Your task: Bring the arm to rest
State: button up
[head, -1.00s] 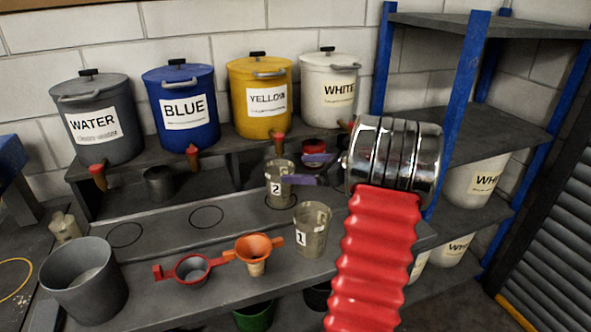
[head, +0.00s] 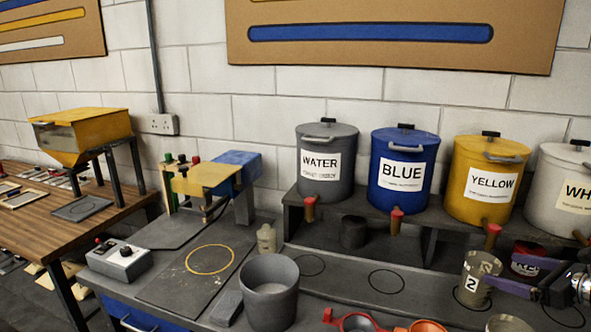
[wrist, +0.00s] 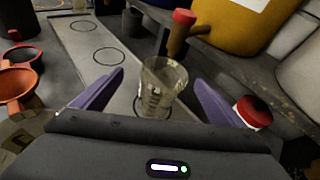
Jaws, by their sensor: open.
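My gripper (wrist: 148,105) is open in the wrist view, its two purple fingers on either side of a clear measuring cup (wrist: 162,82). I cannot tell whether the fingers touch it. In the head view the same cup, labelled 2 (head: 477,276), stands on the grey bench (head: 335,285) below the yellow bucket. The purple fingers (head: 520,278) show beside it at the right edge, and most of my arm is out of that view.
Water (head: 326,170), blue (head: 404,180), yellow (head: 484,185) and white (head: 562,195) buckets with taps stand on a raised shelf. A grey pail (head: 269,305) and a red-handled strainer (head: 357,322) are at the front. A red-capped tap (wrist: 180,32) is close to my gripper.

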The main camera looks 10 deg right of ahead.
jog(key=s+a+r+n+g+h, duration=0.2)
jog(key=a+r+n+g, duration=0.35)
jog(key=r+n, duration=0.3)
jog(key=a+n+g, duration=0.2)
jog(key=a+n, duration=0.6)
jog(key=a, duration=1.2)
jog(key=s+a+f+n, duration=0.3)
jog(key=s+a+n, duration=0.4)
jog(key=a, duration=0.4)
jog(key=s+a+f+n+h, duration=0.1)
jog(key=s+a+f+n, duration=0.3)
jog(key=s+a+n, duration=0.3)
jog(key=a+n, duration=0.1)
jog(key=a, duration=0.3)
jog(key=shift+s, duration=0.3)
jog(key=shift+n, duration=0.25)
